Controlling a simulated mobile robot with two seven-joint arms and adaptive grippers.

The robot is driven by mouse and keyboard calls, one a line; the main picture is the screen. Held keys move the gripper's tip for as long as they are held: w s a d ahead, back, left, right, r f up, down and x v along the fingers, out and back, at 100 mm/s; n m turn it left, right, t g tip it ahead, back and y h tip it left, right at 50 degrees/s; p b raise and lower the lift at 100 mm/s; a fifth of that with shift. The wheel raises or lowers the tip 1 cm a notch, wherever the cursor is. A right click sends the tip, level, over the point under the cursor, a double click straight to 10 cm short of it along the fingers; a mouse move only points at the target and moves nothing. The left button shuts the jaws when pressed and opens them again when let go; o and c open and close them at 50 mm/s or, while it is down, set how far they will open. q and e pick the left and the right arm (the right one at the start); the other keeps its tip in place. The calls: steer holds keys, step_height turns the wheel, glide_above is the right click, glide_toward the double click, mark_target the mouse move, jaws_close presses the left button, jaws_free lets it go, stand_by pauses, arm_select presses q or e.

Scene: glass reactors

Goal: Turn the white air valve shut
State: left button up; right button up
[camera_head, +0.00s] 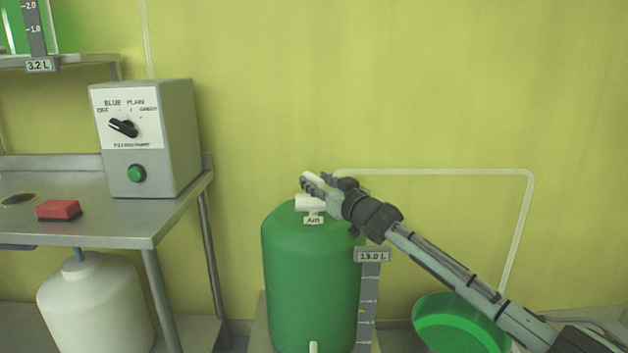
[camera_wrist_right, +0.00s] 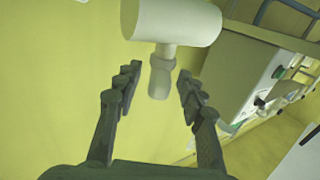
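The white air valve (camera_head: 308,203) sits on top of the green tank (camera_head: 311,275), above a small label reading "AIR". Its thick white body (camera_wrist_right: 172,20) fills the top of the right wrist view. The short white handle (camera_wrist_right: 160,76) sticks out from the body toward my gripper. My right gripper (camera_head: 317,184) reaches the valve from the right. In the right wrist view the gripper (camera_wrist_right: 158,80) is open, with a finger on either side of the handle and a visible gap on both sides. My left gripper is in neither view.
A grey control box (camera_head: 150,138) and a red block (camera_head: 59,210) rest on a metal table (camera_head: 120,222) at the left. A white tank (camera_head: 95,305) stands under it. A level gauge marked 13.0 L (camera_head: 371,256) and a green bowl (camera_head: 460,325) are at the right.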

steer(key=shift+x, duration=1.1)
jaws_close()
